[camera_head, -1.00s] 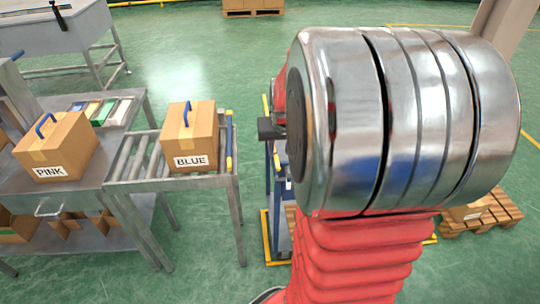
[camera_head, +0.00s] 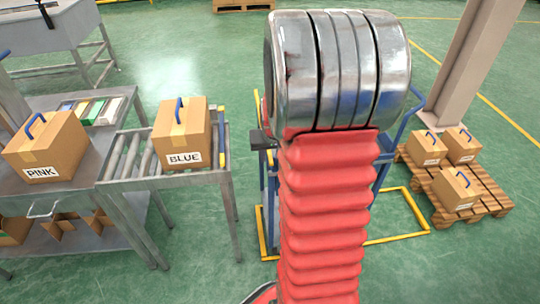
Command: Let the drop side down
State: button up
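A blue cart (camera_head: 271,192) stands behind my arm, inside a yellow floor marking. Its left edge shows to the left of my red arm, and a blue tube handle (camera_head: 408,116) shows to the right. My arm covers the middle of the cart, so I cannot tell how its drop side stands. A small dark block, seemingly part of my gripper (camera_head: 262,140), sticks out left of the arm at the cart's upper left. The rest of the gripper is hidden behind the arm, and I cannot see its fingers or whether it touches the cart.
A box marked BLUE (camera_head: 182,135) sits on a roller conveyor (camera_head: 130,160) at left. A box marked PINK (camera_head: 45,148) sits on a grey bench (camera_head: 85,185). A pallet (camera_head: 487,200) with three boxes lies at right, near a pillar (camera_head: 465,65). Green floor is open at the back.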

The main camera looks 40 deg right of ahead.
jog(key=shift+c, duration=0.3)
grip_shut()
jog(key=shift+a, duration=0.15)
dwell(0.3)
